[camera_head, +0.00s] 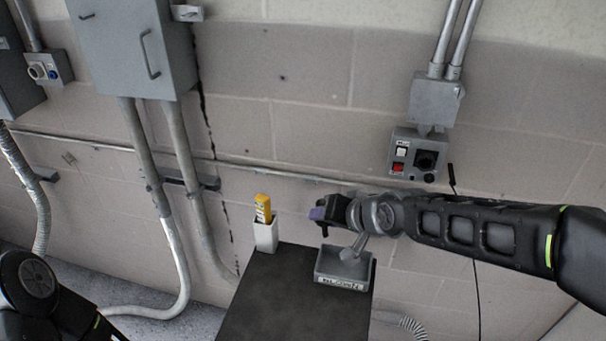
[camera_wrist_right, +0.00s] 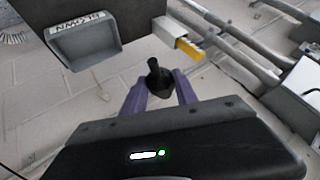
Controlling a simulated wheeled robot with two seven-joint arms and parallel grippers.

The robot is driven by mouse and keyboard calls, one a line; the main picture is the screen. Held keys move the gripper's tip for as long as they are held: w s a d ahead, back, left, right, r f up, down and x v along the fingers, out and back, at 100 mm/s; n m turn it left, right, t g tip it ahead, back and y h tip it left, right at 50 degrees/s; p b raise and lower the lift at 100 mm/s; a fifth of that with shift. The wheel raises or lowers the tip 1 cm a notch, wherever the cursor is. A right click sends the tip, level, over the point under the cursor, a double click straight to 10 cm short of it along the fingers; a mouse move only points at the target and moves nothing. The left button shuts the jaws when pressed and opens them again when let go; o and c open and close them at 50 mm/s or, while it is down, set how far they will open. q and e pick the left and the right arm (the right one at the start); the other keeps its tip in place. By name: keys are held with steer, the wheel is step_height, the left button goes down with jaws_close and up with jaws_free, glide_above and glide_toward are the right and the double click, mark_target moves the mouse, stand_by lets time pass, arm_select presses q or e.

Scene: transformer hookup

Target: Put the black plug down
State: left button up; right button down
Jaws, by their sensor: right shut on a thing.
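My right gripper (camera_head: 320,213) has reached in from the right, its purple fingertips above the back of the dark table (camera_head: 270,300). In the right wrist view my right gripper (camera_wrist_right: 159,92) is shut on the black plug (camera_wrist_right: 155,72), which sits between the two purple fingers. In the head view the plug is small and hard to tell from the dark gripper. A grey tray (camera_head: 331,266) with a white label stands at the table's back right, below the right wrist; it also shows in the wrist view (camera_wrist_right: 90,46). Only part of my left arm shows at lower left.
A white holder (camera_head: 266,237) with a yellow tool (camera_head: 263,208) stands at the table's back left corner. A grey control box (camera_head: 414,157) with a red switch and a black socket is on the wall. Conduits and a grey cabinet (camera_head: 135,50) are at left. The table front is clear.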

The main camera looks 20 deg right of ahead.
steer(key=s+a+f+n+g+y, duration=0.2)
steer(key=a+n, duration=0.6)
steer(key=a, duration=0.6)
steer(key=f+g+y, duration=0.1)
steer(key=y, duration=0.1)
steer(key=shift+a+f+g+y, duration=0.2)
steer(key=shift+a+g+y, duration=0.05)
steer(key=shift+g+y, duration=0.15)
arm_select(q)
steer(key=shift+o, duration=0.2)
